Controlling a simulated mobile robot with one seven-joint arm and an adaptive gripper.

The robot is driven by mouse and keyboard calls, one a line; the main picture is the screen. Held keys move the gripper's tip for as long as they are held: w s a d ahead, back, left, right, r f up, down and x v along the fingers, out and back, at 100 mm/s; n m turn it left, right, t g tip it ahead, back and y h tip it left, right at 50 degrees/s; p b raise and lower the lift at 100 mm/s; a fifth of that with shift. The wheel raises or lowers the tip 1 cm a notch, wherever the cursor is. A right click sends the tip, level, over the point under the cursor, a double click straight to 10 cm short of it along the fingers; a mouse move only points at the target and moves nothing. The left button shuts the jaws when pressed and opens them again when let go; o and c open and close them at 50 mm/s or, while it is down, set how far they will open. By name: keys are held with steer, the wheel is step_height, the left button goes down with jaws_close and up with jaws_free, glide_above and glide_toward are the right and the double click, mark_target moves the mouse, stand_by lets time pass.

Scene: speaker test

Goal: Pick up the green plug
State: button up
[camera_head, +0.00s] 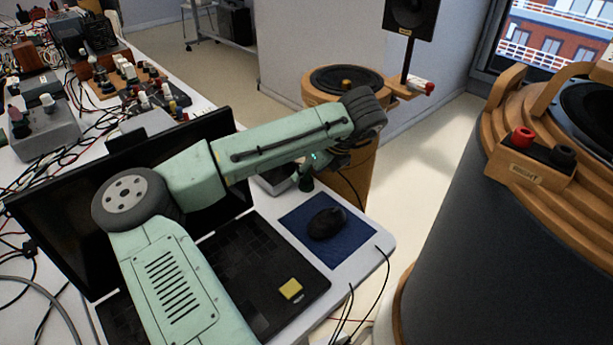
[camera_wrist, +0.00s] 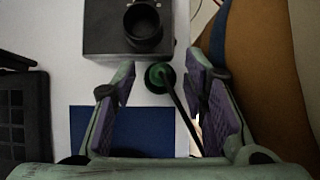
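The green plug (camera_wrist: 156,74) is a small dark green round piece with a black cable running from it toward the lower right. In the head view the green plug (camera_head: 306,183) shows as a small dark piece just below the end of my arm. My gripper is partly hidden there behind the arm.
A grey box with a black knob (camera_wrist: 98,34) stands right beside the plug. A blue mouse pad (camera_head: 356,248) with a black mouse (camera_head: 327,223) and a laptop (camera_head: 262,262) are close by. The white table's edge and a wooden speaker (camera_head: 349,177) lie to the right.

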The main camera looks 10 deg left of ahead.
jaws_close()
stand_by(0.3)
steer(key=shift+r, duration=0.1)
